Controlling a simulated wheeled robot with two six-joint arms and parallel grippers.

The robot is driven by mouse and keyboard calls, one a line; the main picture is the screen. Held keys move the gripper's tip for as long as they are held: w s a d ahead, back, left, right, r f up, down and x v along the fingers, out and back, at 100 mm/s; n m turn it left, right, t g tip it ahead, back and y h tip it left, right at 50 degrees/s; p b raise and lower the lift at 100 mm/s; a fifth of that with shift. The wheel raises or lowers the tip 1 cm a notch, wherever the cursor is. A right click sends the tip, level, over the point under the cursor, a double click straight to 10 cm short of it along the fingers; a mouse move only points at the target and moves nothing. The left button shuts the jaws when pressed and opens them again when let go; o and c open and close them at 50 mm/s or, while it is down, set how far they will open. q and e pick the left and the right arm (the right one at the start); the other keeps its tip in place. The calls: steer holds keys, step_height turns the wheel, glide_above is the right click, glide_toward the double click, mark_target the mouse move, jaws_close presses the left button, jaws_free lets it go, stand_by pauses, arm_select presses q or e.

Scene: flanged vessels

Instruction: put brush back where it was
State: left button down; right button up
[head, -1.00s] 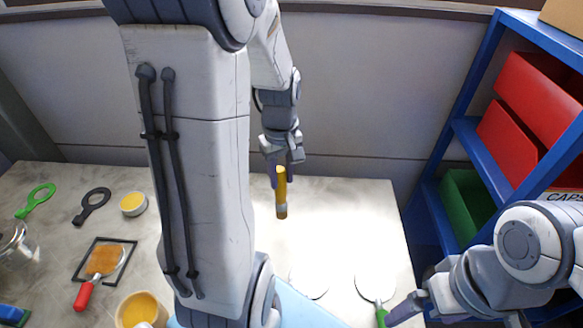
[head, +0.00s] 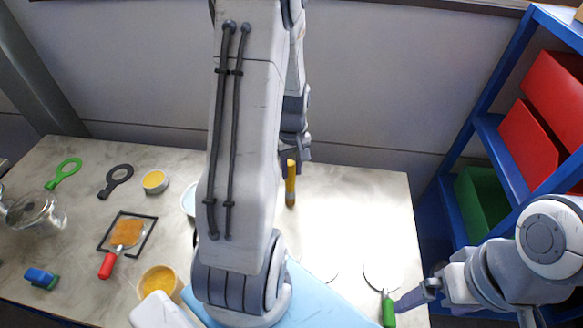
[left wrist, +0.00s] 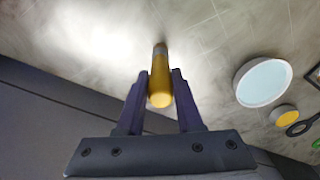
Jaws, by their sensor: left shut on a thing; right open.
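The brush (head: 290,188) has a yellow handle and a grey band near its lower end. My left gripper (head: 293,160) is shut on its upper part and holds it upright over the bright back part of the table. In the left wrist view the brush (left wrist: 160,88) sits between the two fingers of my left gripper (left wrist: 160,85), its yellow end toward the camera. I cannot tell whether its lower end touches the table. My right gripper (head: 412,298) is open at the front right, beside a green-handled tool (head: 388,310).
A pale blue-filled bowl (left wrist: 263,82) is partly hidden behind my left arm in the head view. A blue shelf (head: 490,130) stands right.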

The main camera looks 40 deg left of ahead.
arm_select(q)
steer(key=shift+f, duration=0.2)
steer(key=c, duration=0.6)
jaws_free()
steer(key=shift+o, duration=0.2)
steer(key=shift+r, duration=0.15)
